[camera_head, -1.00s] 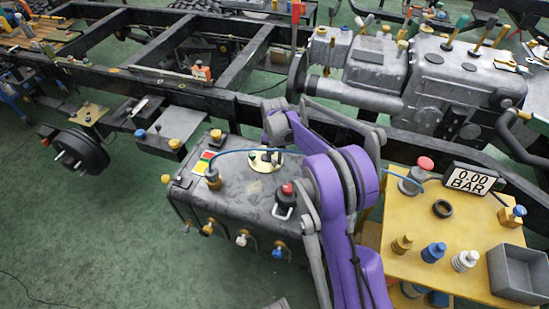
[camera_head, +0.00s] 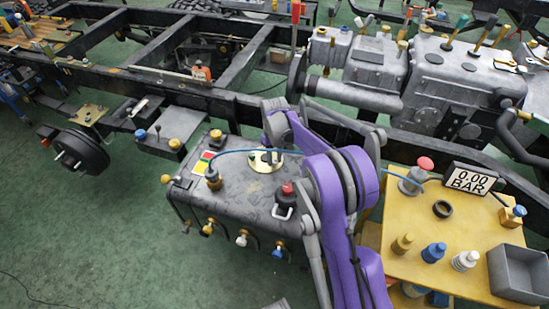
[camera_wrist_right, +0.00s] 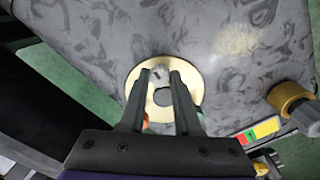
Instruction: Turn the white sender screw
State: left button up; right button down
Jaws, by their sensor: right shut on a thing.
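The brass sender plate (camera_head: 262,168) lies on top of the dark grey tank (camera_head: 235,196) in the head view. In the right wrist view the sender plate (camera_wrist_right: 194,82) is a pale brass ring with a dark centre. The white sender screw (camera_wrist_right: 161,70) is at the ring's far edge, between the fingertips of my right gripper (camera_wrist_right: 160,75). My right gripper is shut on the screw, and its fingers hide part of the plate. In the head view my purple arm partly hides this gripper. My left gripper is not in view.
A red-topped knob (camera_head: 287,190) stands near the tank's front right. A yellow table (camera_head: 405,274) with a pressure display (camera_head: 469,180) and a grey bin (camera_head: 518,272) is at the right.

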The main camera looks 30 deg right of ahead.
aim_at(274, 161)
dwell(0.3)
jog(key=c, duration=0.6)
grip_release()
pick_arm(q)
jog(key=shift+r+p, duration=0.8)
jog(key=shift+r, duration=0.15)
pick_arm(e)
notch_tip(274, 161, up, 11)
jog(key=s+a+r+t+p, duration=0.1)
jog(key=s+a+r+p, duration=0.2)
jog(key=s+a+r, duration=0.4)
pick_arm(q)
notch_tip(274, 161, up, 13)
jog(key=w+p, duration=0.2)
jog(key=p, duration=0.7)
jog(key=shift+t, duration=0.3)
pick_arm(e)
jog(key=s+a+r+t, duration=0.1)
jog(key=s+a+r, duration=0.1)
jog(key=s, duration=0.5)
jog(key=s+a+r+t, duration=0.2)
jog(key=s+a, duration=0.1)
jog(key=s, duration=0.4)
jog(key=s+a+r+t, duration=0.1)
jog(key=s+a+r, duration=0.1)
jog(key=s, duration=0.5)
jog(key=shift+s+a+n, duration=0.3)
jog(key=shift+s+a, duration=0.1)
jog(key=shift+a, duration=0.3)
